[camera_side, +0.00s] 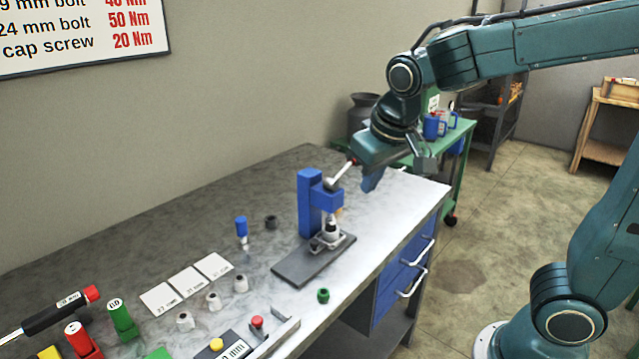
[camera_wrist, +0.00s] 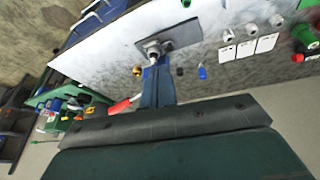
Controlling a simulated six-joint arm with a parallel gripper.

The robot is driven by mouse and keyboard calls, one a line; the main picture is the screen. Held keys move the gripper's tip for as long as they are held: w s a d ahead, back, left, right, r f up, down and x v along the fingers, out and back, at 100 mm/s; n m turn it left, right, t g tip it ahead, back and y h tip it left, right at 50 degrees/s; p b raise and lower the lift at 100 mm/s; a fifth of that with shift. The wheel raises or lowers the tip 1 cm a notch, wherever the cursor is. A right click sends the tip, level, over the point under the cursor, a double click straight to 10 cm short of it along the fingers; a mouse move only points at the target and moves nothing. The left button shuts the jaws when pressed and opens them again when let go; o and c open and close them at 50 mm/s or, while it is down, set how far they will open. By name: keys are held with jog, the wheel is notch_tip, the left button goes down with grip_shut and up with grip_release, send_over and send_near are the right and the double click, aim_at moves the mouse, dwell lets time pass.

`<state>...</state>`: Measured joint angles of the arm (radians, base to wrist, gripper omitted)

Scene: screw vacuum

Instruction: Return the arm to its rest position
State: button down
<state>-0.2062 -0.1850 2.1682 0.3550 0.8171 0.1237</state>
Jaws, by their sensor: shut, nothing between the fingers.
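My gripper (camera_side: 371,180) hangs at the end of my bent arm, just right of and above a blue press (camera_side: 311,203) at the bench's far right part. Its fingers are shut and empty. The press has a silver lever with a red end (camera_side: 352,162), close to the gripper's left side; I cannot tell whether they touch. In the wrist view the gripper body fills the bottom, and the blue press column (camera_wrist: 158,86) and the red lever end (camera_wrist: 119,107) show beyond it. A metal part (camera_side: 329,236) stands under the press head on the dark base plate (camera_side: 300,267).
Left of the press stand a blue-capped piece (camera_side: 241,227), a dark ring (camera_side: 271,222), white cards (camera_side: 187,286) and several sockets (camera_side: 240,284). A green cart (camera_side: 456,150) stands behind the bench; open floor (camera_side: 490,220) lies right.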

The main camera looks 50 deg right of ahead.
jog(key=s+n+t+y, duration=0.1)
jog(key=s+n+y, duration=0.1)
jog(key=s, duration=1.2)
jog(key=shift+s+a+t, duration=0.15)
jog(key=shift+s+t, duration=0.1)
jog(key=shift+t, duration=0.05)
